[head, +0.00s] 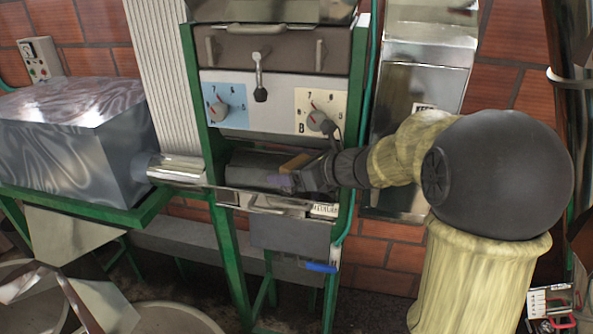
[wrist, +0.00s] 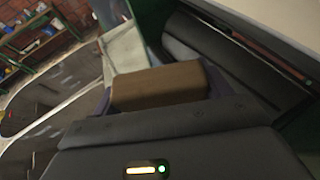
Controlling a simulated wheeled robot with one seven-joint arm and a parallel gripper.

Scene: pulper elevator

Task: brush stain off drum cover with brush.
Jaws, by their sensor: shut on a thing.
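My gripper (head: 284,182) is shut on the brush (head: 297,163), whose brown wooden block shows between the fingers. In the wrist view the brush (wrist: 160,86) lies across the jaws; its bristles are hidden. The dark rounded drum cover (head: 250,168) sits in the green frame below the two dials, with my gripper in front of its right part. In the wrist view the drum cover (wrist: 215,62) lies beyond the brush to the right. I cannot tell whether the brush touches it. No stain can be made out clearly.
Green frame posts (head: 205,130) flank the drum opening. A dial panel (head: 260,105) with a lever (head: 260,75) is above. A shiny metal box (head: 75,135) stands left, joined by a shaft (head: 176,169). A blue-handled lever (head: 320,267) hangs below.

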